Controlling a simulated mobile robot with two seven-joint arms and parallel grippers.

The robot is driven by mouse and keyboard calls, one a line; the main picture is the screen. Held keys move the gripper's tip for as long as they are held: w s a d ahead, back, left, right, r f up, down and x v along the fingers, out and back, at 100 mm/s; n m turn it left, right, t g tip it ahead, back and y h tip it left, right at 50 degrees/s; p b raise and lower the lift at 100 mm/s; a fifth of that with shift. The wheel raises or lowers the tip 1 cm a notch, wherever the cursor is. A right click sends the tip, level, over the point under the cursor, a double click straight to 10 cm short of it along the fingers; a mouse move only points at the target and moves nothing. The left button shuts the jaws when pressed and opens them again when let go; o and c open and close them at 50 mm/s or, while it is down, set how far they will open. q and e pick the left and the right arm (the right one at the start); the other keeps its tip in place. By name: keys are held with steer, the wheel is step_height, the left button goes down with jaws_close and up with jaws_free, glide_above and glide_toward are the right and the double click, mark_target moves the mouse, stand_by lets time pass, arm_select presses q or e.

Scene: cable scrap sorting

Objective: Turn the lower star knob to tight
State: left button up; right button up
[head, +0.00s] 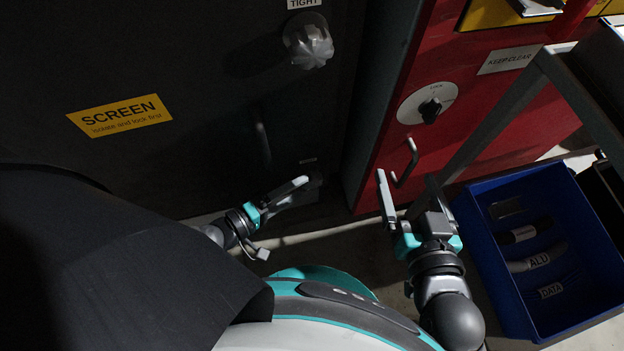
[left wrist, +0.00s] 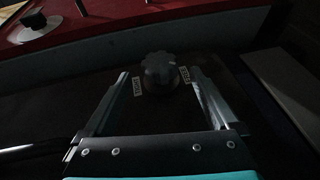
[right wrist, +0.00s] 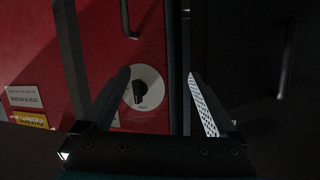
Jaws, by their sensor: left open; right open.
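In the head view my left gripper (head: 300,188) largely hides this knob (head: 315,181). My right gripper (head: 407,180) is open and empty before the red cabinet.
The red cabinet (head: 440,150) carries a black lock switch (head: 430,110) and a hooked handle (head: 406,162). A dark handle (head: 262,140) stands on the panel left of the knobs. A blue bin (head: 470,232) with labelled scraps and a grey frame (head: 500,115) are at right.

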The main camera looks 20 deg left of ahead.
mark_target(312, 181)
arm_select(q)
steer(key=x, duration=0.3)
steer(key=shift+w+b, duration=0.1)
steer(key=shift+b, duration=0.3)
steer(key=shift+b+x, duration=0.3)
steer(key=shift+x, duration=0.85)
arm_select(e)
steer(key=shift+s+a+r+m+t+y, duration=0.1)
steer(key=shift+s+a+r+t+y, duration=0.15)
steer(key=shift+t, duration=0.25)
steer(key=shift+s+a+r+m+t+y, duration=0.15)
steer(key=shift+a+r+t, duration=0.1)
steer(key=shift+r+t, duration=0.2)
steer(key=shift+s+a+r+m+t+y, duration=0.15)
steer(key=shift+a+r+t+y, duration=0.1)
steer(key=shift+t, duration=0.3)
arm_select(q)
steer(key=c, duration=1.4)
arm_select(e)
steer(key=shift+f, duration=0.1)
